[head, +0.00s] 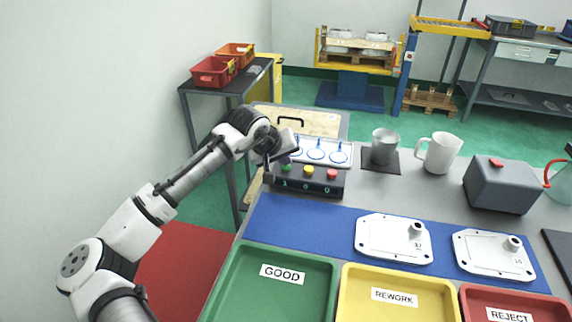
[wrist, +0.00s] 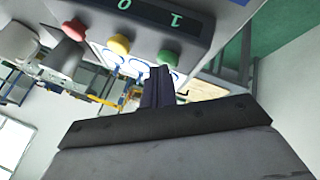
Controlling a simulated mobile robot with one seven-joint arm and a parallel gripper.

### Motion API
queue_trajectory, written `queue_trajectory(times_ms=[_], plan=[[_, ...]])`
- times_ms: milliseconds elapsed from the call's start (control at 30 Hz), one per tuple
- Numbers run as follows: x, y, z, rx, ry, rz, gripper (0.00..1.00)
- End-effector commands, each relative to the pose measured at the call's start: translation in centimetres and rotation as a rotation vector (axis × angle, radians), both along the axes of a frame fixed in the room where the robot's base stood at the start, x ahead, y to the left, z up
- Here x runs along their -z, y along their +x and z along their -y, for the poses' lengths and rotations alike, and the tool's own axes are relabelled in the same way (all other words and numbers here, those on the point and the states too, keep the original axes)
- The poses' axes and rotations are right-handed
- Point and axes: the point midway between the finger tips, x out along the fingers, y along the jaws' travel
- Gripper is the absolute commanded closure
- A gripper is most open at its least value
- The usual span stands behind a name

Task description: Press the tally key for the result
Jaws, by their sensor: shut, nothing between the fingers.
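The dark tally box (head: 304,185) stands at the back left of the bench, with a green key (head: 287,167), a yellow key (head: 308,170) and a red key (head: 332,174) on top. Its front shows lit green digits, a 1 under the green key and what look like zeros under the others. My gripper (head: 286,157) is at the green key's end of the box, partly hiding that key. In the wrist view my shut, empty fingers (wrist: 158,74) point near the green key (wrist: 168,58); the yellow key (wrist: 118,43) and red key (wrist: 74,28) lie to its left. Contact cannot be told.
Two white castings (head: 393,238) (head: 494,254) lie on the blue mat (head: 300,222). Green GOOD (head: 250,250), yellow REWORK (head: 350,275) and red REJECT (head: 545,305) trays line the front. A metal cup (head: 384,146), white mug (head: 439,153) and grey box (head: 501,186) stand right of the tally box.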

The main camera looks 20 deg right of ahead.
Motion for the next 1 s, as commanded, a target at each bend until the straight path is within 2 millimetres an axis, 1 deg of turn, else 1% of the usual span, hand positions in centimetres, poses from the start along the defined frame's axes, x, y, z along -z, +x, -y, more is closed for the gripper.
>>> queue_trajectory(times_ms=[400, 767, 867, 1000], plan=[[-1.8, 0.0, 0.0, 0.0, 0.0, -0.002, 1.0], [-1.9, 0.0, 0.0, 0.0, 0.0, -0.001, 1.0], [-2.4, 0.0, 0.0, 0.0, 0.0, 0.0, 1.0], [-3.8, 0.0, 0.0, 0.001, -0.001, -0.001, 1.0]])
